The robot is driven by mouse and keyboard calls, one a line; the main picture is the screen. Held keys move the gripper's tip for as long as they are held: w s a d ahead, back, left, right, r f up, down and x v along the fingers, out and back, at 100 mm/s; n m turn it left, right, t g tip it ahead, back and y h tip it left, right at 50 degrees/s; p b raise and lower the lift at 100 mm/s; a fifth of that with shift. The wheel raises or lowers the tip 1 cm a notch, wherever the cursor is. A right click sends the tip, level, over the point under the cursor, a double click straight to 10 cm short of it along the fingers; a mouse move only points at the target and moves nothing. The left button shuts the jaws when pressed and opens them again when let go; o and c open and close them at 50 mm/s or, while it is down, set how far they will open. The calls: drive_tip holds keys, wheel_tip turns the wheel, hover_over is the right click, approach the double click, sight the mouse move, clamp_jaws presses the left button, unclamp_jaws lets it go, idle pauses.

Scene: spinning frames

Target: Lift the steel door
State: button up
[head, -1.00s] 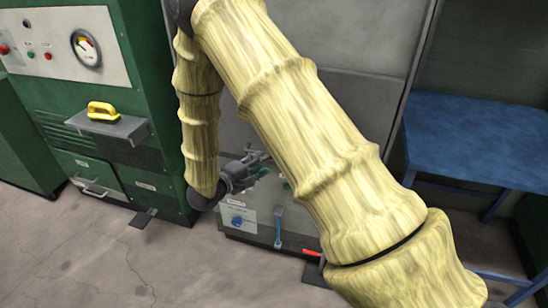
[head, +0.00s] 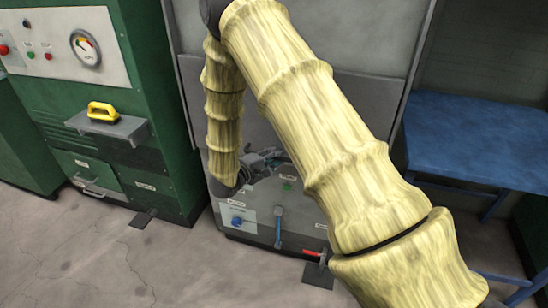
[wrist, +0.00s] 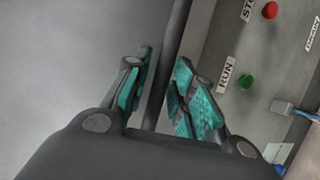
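The steel door is a plain grey panel (head: 362,95) on the machine behind my arm in the head view, and my arm covers much of it. In the wrist view a smooth grey surface (wrist: 60,60), apparently the door, fills the left. A dark bar (wrist: 168,50) runs down from the top between my gripper's teal fingers (wrist: 160,95). The fingers stand apart, one on each side of the bar. I cannot tell whether they touch it. In the head view my gripper (head: 268,163) is low at the machine's front, just above the control panel.
Beside the bar are a green RUN button (wrist: 246,83) and a red STOP button (wrist: 269,10). Below my gripper are a blue lever (head: 278,228) and a red pedal (head: 314,253). A green cabinet (head: 150,100) stands left, a blue table (head: 475,140) right.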

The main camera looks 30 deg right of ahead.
clamp_jaws()
drive_tip(key=shift+r, duration=0.1)
wheel_tip(320, 180, up, 35)
drive_tip(key=p, duration=2.6)
drive_tip(key=shift+p, duration=0.35)
drive_tip(key=shift+o, duration=2.2)
unclamp_jaws()
drive_tip(key=v, duration=1.2)
drive_tip(key=shift+f, duration=0.2)
drive_tip(key=shift+w, duration=0.1)
